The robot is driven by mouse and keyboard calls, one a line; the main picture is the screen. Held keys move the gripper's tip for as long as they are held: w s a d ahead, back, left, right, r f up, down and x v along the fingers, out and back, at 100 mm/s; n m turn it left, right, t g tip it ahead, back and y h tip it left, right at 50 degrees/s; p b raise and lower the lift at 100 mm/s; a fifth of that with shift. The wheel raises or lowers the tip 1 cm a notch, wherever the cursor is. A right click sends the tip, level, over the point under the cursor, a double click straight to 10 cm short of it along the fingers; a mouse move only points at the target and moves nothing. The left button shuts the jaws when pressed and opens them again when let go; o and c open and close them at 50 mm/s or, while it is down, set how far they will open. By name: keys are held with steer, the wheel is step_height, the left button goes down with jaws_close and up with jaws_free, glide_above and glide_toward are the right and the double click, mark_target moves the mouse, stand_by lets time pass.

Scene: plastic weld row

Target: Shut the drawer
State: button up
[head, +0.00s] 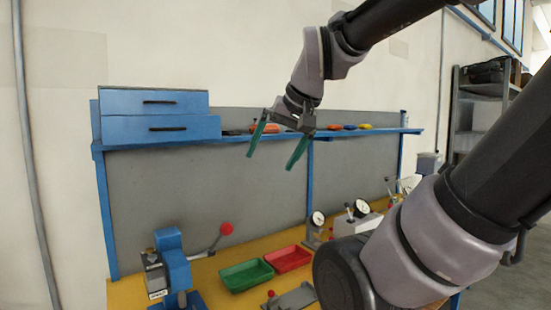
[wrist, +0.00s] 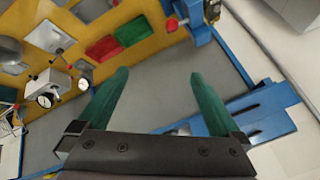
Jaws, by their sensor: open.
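A blue two-drawer unit (head: 104,118) sits on the left end of the shelf. Its upper drawer (head: 155,97) and lower drawer (head: 165,134) each have a dark bar handle. The lower front looks wider and nearer than the upper one, so the lower drawer appears pulled out somewhat. The unit also shows at the right of the wrist view (wrist: 272,124), partly behind a finger. My gripper (head: 270,161) is open and empty, its green fingers spread and pointing down, to the right of the drawers and apart from them. Its fingers also show in the wrist view (wrist: 160,75).
The blue shelf (head: 235,139) carries several small coloured items right of the drawers. Below, the yellow bench (head: 235,248) holds a blue press (head: 175,262) with a red-knobbed lever, green (head: 246,275) and red (head: 288,258) trays, and dial gauges. Air before the grey back panel is free.

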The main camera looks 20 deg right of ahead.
steer(key=shift+s+d+f, duration=0.15)
steer(key=shift+s+f, duration=0.25)
steer(key=shift+f, duration=0.05)
